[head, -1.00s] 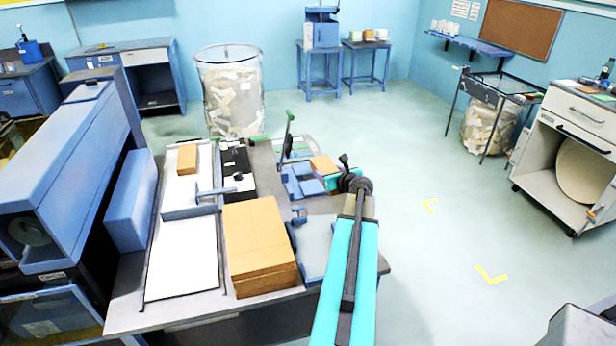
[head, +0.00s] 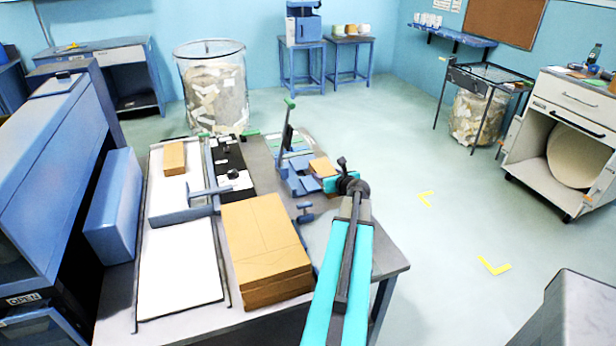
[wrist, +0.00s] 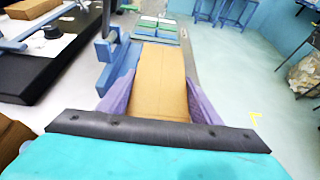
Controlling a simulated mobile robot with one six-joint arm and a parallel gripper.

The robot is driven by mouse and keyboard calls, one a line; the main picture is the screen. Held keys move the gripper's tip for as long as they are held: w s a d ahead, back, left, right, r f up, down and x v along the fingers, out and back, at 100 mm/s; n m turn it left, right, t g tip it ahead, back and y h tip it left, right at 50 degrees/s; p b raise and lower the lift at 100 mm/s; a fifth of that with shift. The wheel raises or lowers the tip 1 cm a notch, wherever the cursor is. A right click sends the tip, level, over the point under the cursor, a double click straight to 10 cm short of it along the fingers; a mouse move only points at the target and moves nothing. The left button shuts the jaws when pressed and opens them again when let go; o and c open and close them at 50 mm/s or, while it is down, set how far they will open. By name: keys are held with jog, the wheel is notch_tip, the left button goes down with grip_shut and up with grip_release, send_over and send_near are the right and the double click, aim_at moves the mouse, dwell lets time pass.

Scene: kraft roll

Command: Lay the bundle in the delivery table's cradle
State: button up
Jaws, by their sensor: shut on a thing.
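The bundle is a brown kraft-paper block (wrist: 158,75), held lengthwise between the two purple fingers of my gripper (wrist: 160,98) in the wrist view. In the head view the bundle (head: 322,167) shows as a small tan block at the end of my turquoise arm. My gripper (head: 333,182) is partly hidden there by my wrist. The bundle is beside a blue fixture (head: 301,180) with an upright lever, at the right side of the work table (head: 385,270). I cannot tell whether it touches the fixture or table. I cannot make out a cradle for certain.
A large brown stack (head: 265,250) lies on the table, left of my arm. A white-topped tray (head: 180,265) holds a small brown block (head: 174,158). A wire bin (head: 212,88) of paper scraps stands behind.

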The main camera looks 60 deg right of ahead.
jog(key=shift+w+f, duration=0.4)
jog(key=shift+f, duration=0.05)
jog(key=shift+w+d, duration=0.35)
jog(key=shift+w, duration=0.05)
jog(key=p, duration=0.4)
send_over(301, 168)
jog(key=s, duration=0.5)
jog(key=shift+w+d+f, duration=0.1)
jog(key=shift+d+f, duration=0.05)
jog(key=shift+f, duration=0.55)
jog(key=shift+f, duration=0.1)
jog(key=shift+f+p, duration=0.45)
jog(key=shift+f, duration=1.25)
jog(key=shift+f, duration=0.15)
